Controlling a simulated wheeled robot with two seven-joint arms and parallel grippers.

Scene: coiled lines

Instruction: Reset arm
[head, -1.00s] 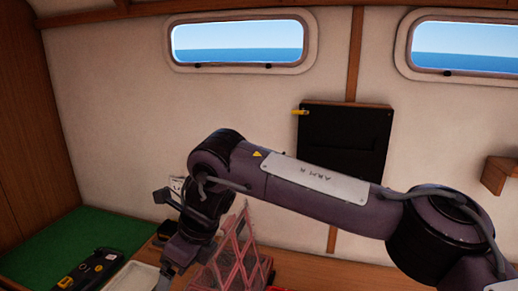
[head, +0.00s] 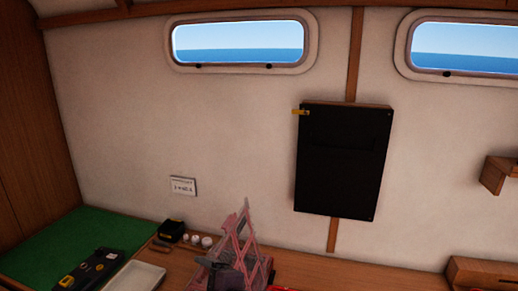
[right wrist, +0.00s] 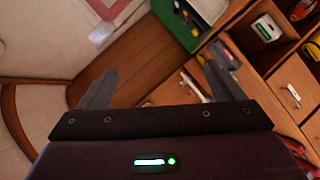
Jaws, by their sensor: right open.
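My right gripper (right wrist: 157,85) shows in the right wrist view with its two grey fingers spread wide. Nothing is between them. Wooden panelling and a compartmented wooden unit lie beyond the fingers. The right arm is out of the head view. My left gripper is not in either view. In the head view a dark grey piece (head: 225,275) stands in front of the pink lattice rack (head: 243,238); I cannot tell what it is.
A green mat (head: 85,235) with a black device (head: 95,268), a white tray (head: 137,277) and a black box (head: 171,231) are at left. A black panel (head: 343,160) hangs on the wall. Wooden compartments (right wrist: 268,62) holding several items fill the right of the wrist view.

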